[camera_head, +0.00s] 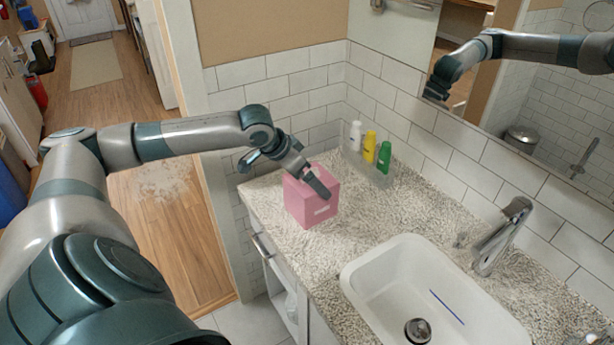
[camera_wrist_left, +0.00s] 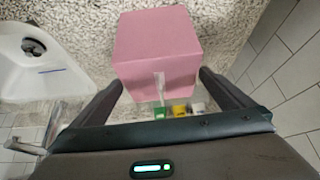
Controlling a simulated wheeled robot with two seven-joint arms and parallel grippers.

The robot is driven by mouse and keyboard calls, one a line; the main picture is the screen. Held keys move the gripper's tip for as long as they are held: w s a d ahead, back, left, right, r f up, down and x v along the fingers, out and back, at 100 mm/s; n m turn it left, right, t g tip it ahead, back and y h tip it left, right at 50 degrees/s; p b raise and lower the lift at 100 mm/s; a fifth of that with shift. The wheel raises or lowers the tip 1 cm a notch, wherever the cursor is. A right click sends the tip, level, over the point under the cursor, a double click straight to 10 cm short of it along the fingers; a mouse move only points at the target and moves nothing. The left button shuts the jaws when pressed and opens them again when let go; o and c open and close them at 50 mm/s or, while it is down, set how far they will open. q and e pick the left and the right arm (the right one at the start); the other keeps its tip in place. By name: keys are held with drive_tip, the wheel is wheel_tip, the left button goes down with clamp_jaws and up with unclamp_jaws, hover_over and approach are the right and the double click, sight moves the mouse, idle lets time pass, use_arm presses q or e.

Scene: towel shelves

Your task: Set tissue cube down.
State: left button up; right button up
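The tissue cube (camera_head: 312,200) is a pink box with a white slit, at the far left end of the speckled counter (camera_head: 385,225). My left gripper (camera_head: 318,184) is at its top, its fingers against two opposite sides. In the left wrist view the cube (camera_wrist_left: 158,45) sits between the fingertips of my left gripper (camera_wrist_left: 160,78), touching both, with a bit of white tissue showing. The cube is upright, at or just above the counter; a gap under it cannot be made out. My right gripper is not in view.
A clear caddy (camera_head: 362,168) with white, yellow and green bottles stands against the tiled wall, behind and right of the cube. A white sink (camera_head: 360,275) and a faucet (camera_head: 500,238) are to the right. Bare counter lies between cube and sink. A mirror (camera_head: 545,110) hangs above.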

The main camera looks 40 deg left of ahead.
use_arm(q)
drive_tip(key=shift+r, duration=0.15)
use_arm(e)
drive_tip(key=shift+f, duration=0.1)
use_arm(q)
drive_tip(key=shift+s+a+r, duration=0.1)
drive_tip(key=shift+s+r, duration=0.15)
drive_tip(key=shift+r, duration=0.1)
drive_tip(key=b+v, duration=0.2)
drive_tip(key=v, duration=0.9)
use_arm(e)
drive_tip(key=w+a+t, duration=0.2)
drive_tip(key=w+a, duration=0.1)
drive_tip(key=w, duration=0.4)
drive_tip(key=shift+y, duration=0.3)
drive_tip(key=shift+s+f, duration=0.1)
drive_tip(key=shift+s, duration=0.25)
